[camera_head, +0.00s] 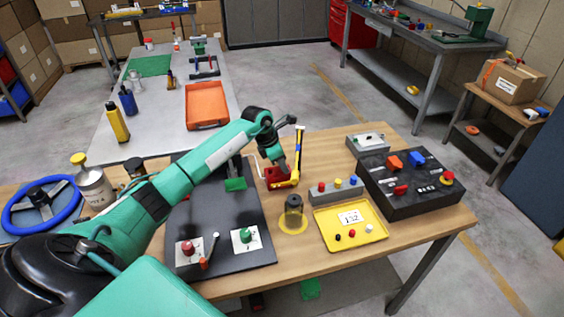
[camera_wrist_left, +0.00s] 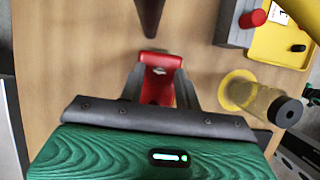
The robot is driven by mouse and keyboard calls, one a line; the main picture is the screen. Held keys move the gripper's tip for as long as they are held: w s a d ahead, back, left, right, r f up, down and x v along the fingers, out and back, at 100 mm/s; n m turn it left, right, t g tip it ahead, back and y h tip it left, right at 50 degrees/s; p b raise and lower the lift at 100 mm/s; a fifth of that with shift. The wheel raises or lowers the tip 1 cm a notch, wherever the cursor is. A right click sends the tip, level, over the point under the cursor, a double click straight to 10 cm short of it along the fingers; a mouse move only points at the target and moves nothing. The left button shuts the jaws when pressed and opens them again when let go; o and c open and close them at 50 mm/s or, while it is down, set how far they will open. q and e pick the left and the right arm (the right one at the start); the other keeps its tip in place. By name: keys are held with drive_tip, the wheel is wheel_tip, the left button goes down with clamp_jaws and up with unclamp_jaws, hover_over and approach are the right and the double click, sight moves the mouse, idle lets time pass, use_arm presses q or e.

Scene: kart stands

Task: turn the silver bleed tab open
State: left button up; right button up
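A red fixture (camera_head: 275,178) with a yellow lever (camera_head: 299,158) stands on the wooden bench, right of a dark board. My left gripper (camera_head: 279,165) reaches down over the red fixture. In the left wrist view its two grey fingers (camera_wrist_left: 160,84) are spread, one on each side of a red part (camera_wrist_left: 160,65). I cannot tell whether they touch it. A small pale mark shows on the red part, but I cannot make out the silver bleed tab for sure. My right gripper is not in view.
A yellow tray (camera_head: 330,240) and a black control box (camera_head: 388,205) lie further right. The dark board (camera_head: 225,205) carries red and green knobs.

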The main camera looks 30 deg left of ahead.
use_arm(q)
clamp_jaws()
drive_tip(key=shift+n, duration=0.3)
drive_tip(key=shift+d+n+t+y+b, duration=0.1)
drive_tip(key=shift+n+t+y+b, duration=0.35)
drive_tip(key=shift+n, duration=0.95)
drive_tip(key=shift+d+n+t+y+b, duration=0.15)
drive_tip(key=shift+n+y+b, duration=0.35)
drive_tip(key=shift+n, duration=0.9)
drive_tip(key=shift+y, duration=0.25)
drive_tip(key=shift+o, duration=0.8)
unclamp_jaws()
drive_tip(key=shift+s, duration=0.1)
